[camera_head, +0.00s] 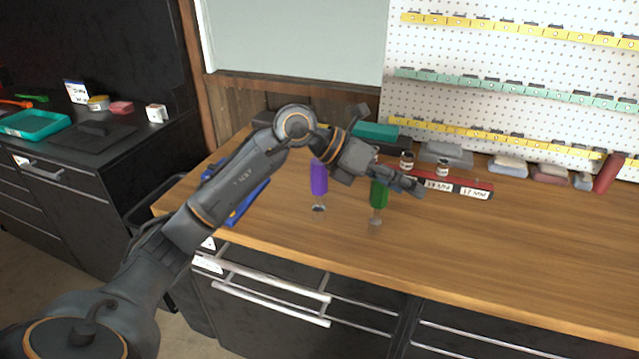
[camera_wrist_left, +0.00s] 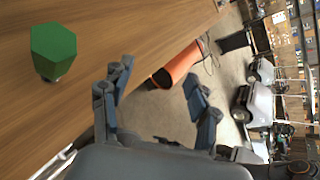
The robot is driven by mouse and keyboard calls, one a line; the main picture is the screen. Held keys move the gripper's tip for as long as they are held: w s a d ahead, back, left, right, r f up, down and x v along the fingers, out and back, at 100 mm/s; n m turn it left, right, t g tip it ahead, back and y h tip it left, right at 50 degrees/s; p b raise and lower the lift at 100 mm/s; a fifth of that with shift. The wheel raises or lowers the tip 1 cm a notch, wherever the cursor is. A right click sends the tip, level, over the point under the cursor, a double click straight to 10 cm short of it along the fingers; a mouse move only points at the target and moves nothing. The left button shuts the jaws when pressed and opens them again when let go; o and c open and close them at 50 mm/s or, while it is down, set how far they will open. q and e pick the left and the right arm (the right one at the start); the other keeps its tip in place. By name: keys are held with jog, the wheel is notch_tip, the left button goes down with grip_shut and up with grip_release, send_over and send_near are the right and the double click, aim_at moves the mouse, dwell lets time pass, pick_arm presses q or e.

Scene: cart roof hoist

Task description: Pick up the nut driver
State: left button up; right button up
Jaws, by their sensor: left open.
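Two nut drivers stand upright, handle up, on the wooden workbench (camera_head: 480,235). One has a purple handle (camera_head: 319,178) and stands left of the other, which has a green handle (camera_head: 379,194). The green handle also shows as a hexagonal top at the upper left of the left wrist view (camera_wrist_left: 53,50). My left gripper (camera_head: 416,187) is open and empty. In the head view it passes across the top of the green handle. In the wrist view the green handle lies outside the fingers (camera_wrist_left: 160,95), to their left. My right gripper is not in view.
A red rack (camera_head: 452,186) labelled in millimetres lies behind the green driver, with small jars near it. Blue items (camera_head: 246,203) lie at the bench's left end. A pegboard (camera_head: 480,100) rises behind. The bench's right front is clear.

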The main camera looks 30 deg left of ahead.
pick_arm(q)
jog(key=a+n+y, duration=0.1)
jog(key=a+y, duration=0.5)
jog(key=a, duration=0.6)
jog(key=n+g+y, duration=0.2)
jog(key=y, duration=0.1)
send_near(313, 171)
jog(key=f, duration=0.2)
jog(key=x, duration=0.2)
jog(key=p+x, duration=0.1)
jog(key=x, duration=0.4)
jog(key=shift+w+d+f+p, duration=0.2)
jog(key=shift+w+f+p, duration=0.1)
jog(key=shift+w, duration=0.15)
jog(key=p+x, duration=0.2)
jog(key=x, duration=0.2)
jog(key=shift+w+a+f, duration=0.1)
jog(key=shift+w+f, duration=0.2)
jog(key=shift+f, duration=0.05)
jog(key=shift+w+f, duration=0.1)
jog(key=shift+f, duration=0.15)
grip_shut()
